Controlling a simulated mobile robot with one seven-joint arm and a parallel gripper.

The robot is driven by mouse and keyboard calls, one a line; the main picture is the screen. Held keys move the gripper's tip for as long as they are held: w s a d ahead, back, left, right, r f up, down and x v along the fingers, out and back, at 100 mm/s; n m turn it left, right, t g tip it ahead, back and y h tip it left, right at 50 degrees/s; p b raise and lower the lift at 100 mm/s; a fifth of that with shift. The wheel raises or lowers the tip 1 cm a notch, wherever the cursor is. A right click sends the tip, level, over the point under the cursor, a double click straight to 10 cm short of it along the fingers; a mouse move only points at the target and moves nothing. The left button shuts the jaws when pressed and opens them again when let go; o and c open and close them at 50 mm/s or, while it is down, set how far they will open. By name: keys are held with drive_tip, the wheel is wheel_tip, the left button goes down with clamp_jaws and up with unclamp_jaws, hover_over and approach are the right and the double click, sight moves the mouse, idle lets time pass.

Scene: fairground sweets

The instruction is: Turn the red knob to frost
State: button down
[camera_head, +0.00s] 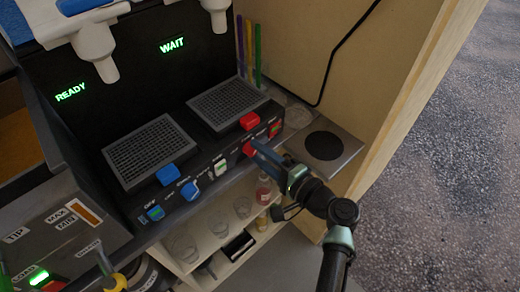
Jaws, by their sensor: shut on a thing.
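The red knob (248,149) is on the sloped front panel of the black machine, below the right-hand grate. My gripper (257,149) reaches it from the right and is shut on it. The blue-grey fingers and the dark wrist hide part of the knob and the panel just right of it. The small lettering around the knob is too small to read, so I cannot tell which mark it points to.
A red block (249,120) is above. Cups stand on a shelf (208,245) below. A wooden side wall (385,110) stands right.

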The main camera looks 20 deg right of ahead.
drive_tip(key=m+y+p, duration=0.1)
drive_tip(key=m+p, duration=0.1)
drive_tip(key=m, duration=0.2)
drive_tip(key=shift+m, duration=0.3)
drive_tip(key=shift+f, duration=0.1)
idle(0.5)
drive_tip(key=shift+c, duration=2.2)
unclamp_jaws()
drive_tip(key=v, duration=1.3)
drive_tip(key=shift+d, duration=0.1)
